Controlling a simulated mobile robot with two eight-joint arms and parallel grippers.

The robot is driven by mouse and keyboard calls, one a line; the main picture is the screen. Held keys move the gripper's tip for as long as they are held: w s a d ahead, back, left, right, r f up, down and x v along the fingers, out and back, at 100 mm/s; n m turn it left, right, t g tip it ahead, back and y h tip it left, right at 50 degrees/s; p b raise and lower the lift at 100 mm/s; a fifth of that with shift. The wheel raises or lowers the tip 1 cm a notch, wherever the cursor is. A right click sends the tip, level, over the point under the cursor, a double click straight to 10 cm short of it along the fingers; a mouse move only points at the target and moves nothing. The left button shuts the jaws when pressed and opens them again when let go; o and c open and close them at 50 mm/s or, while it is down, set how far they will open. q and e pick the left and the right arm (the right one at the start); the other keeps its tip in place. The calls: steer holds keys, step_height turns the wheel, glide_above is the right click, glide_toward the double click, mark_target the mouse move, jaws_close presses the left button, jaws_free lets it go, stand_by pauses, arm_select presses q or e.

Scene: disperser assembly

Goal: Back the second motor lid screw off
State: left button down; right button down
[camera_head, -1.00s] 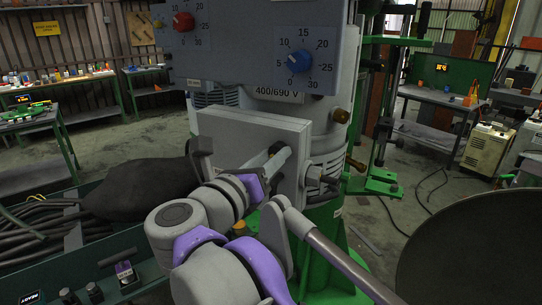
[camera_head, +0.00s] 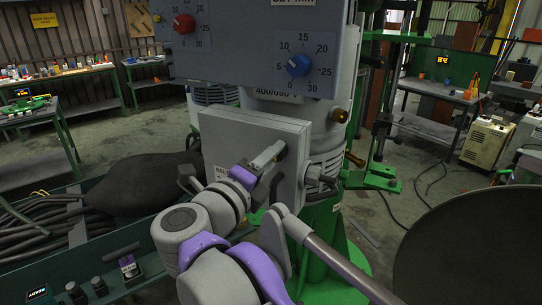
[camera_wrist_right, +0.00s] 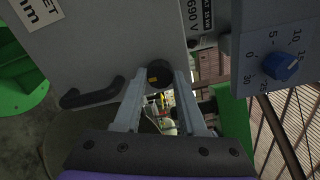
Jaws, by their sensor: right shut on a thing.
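The motor lid is the flat grey plate (camera_head: 225,138) on the front of the motor housing, below the control box; it also fills the upper left of the wrist view (camera_wrist_right: 110,45). My right gripper (camera_head: 275,153) is at the lid's right part. In the wrist view my right gripper (camera_wrist_right: 163,78) has its two fingers on either side of a dark round screw head (camera_wrist_right: 158,76) with an orange mark, and is shut on it. In the head view the fingers largely hide this screw. I cannot tell how far it stands out. My left gripper is out of view.
The control box (camera_head: 240,50) with red and blue knobs hangs just above the lid. A dark handle (camera_wrist_right: 90,95) sticks out near the lid's lower edge. A green bin (camera_head: 70,195) with black hoses is at the left, a large dark disc (camera_head: 480,250) at the right.

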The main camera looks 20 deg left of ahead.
steer(key=n, duration=1.1)
stand_by(0.5)
steer(key=shift+c, duration=2.4)
jaws_free()
steer(key=shift+s, duration=0.1)
steer(key=b+v, duration=0.1)
steer(key=v, duration=0.9)
steer(key=shift+s, duration=0.3)
